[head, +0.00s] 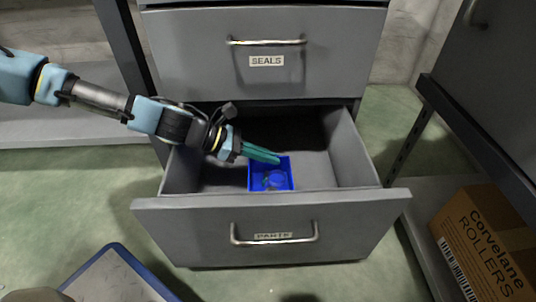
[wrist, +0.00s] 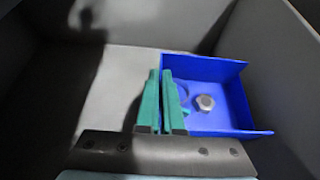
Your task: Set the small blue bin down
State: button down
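The small blue bin (head: 285,164) is inside the open drawer marked PARTS (head: 180,217), near its front panel. It shows in the wrist view (wrist: 208,68), with a grey metal piece (wrist: 205,102) and a round blue thing (head: 277,178) inside. My gripper (head: 277,159) reaches in from the left. In the wrist view, its green fingers (wrist: 160,75) are close together, one on each side of the bin's left wall, and look shut on it. The bin looks level. I cannot tell whether its underside touches the drawer floor.
Bare drawer floor (wrist: 115,70) lies left of the bin. A shut drawer marked SEALS (head: 265,80) is above. A cardboard box (head: 485,240) is on a low shelf at right. A blue-edged grey platform (head: 115,280) is at lower left.

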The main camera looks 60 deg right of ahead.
jog(key=shift+a+f, duration=0.1)
jog(key=shift+f, duration=0.4)
jog(key=c, duration=1.1)
grip_release()
jog(key=shift+f, duration=0.1)
jog(key=shift+r, duration=0.25)
jog(key=shift+r+p+v, duration=0.25)
jog(key=shift+p+v, duration=1.45)
jog(key=shift+v, duration=1.45)
jog(key=shift+r+p+v, duration=0.2)
jog(key=shift+p+v, duration=1.45)
jog(key=shift+v, duration=1.5)
jog(key=shift+s, duration=0.2)
jog(key=shift+r, duration=0.1)
